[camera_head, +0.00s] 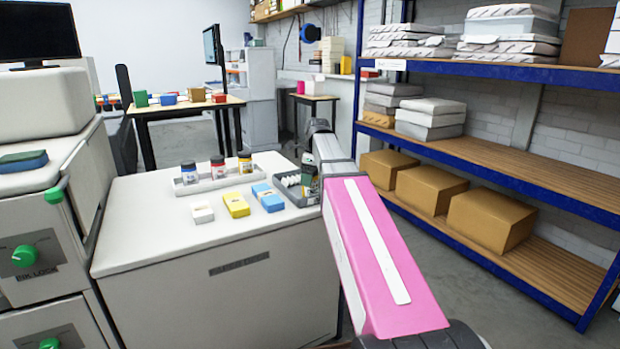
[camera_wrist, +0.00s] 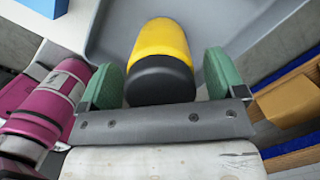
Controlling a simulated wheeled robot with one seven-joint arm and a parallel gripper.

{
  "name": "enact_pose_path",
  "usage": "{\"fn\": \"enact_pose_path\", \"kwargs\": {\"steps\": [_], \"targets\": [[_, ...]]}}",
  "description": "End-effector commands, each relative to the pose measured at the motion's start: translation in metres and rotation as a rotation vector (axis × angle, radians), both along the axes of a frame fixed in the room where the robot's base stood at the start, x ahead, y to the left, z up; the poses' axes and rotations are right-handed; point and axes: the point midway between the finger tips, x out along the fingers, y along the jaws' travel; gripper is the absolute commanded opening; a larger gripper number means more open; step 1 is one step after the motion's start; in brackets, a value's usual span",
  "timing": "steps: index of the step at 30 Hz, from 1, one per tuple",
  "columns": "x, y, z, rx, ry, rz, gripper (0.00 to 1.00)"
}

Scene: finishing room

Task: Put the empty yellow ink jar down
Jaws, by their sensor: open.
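The yellow ink jar (camera_wrist: 162,38) with its black lid (camera_wrist: 160,80) shows in the wrist view, between the two green finger pads of my gripper (camera_wrist: 162,82). My gripper is open, with a gap on each side of the jar. The jar is over or in the grey tray (camera_wrist: 112,35); I cannot tell if its base touches the tray floor. I cannot see whether the jar is empty. In the head view, my pink-covered arm reaches to the grey tray (camera_head: 296,203) at the counter's right end and hides part of that spot.
The pale counter (camera_head: 150,225) also bears a tray (camera_head: 214,183) with three jars, and white (camera_head: 202,212), yellow (camera_head: 236,205) and blue (camera_head: 268,197) blocks. Its left part is clear. Blue-framed shelves (camera_head: 500,75) with cartons stand at the right.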

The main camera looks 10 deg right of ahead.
Motion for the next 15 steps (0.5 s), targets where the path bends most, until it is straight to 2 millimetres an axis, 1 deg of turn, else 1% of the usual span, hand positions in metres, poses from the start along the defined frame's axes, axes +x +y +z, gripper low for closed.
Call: {"fn": "enact_pose_path", "kwargs": {"steps": [5,15], "targets": [[-0.001,-0.003,0.023,0.0,-0.002,0.0,0.89],[-0.004,-0.011,0.083,0.0,-0.001,0.0,0.89]]}}
